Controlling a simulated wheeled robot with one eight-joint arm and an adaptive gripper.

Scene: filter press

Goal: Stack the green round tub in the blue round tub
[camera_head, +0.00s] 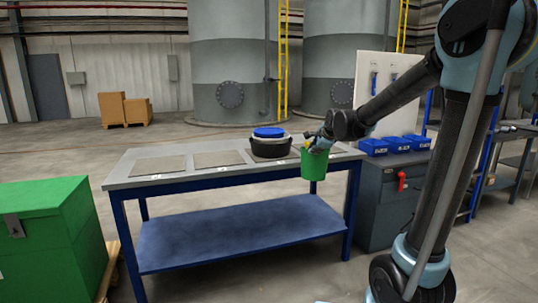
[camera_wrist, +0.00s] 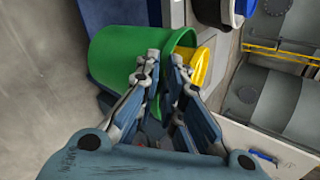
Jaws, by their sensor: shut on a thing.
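The green round tub (camera_head: 314,165) hangs upright in front of the table's right end, held by its rim. My gripper (camera_head: 322,144) is shut on the green tub's wall. In the wrist view the gripper's fingers (camera_wrist: 166,72) pinch the green tub (camera_wrist: 118,58) at its rim. The blue round tub (camera_head: 269,132) sits at the top of a stack on the table, left of my gripper and apart from it. Part of the blue tub shows at the top edge of the wrist view (camera_wrist: 245,7). Its inside is hard to see.
Something yellow (camera_wrist: 201,68) shows at the green tub's mouth, seemingly inside it. Beneath the blue tub are a white rim and a black tub (camera_head: 270,149). The table (camera_head: 180,180) carries grey mats (camera_head: 217,158). Blue bins (camera_head: 392,145) sit on the cabinet at right.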

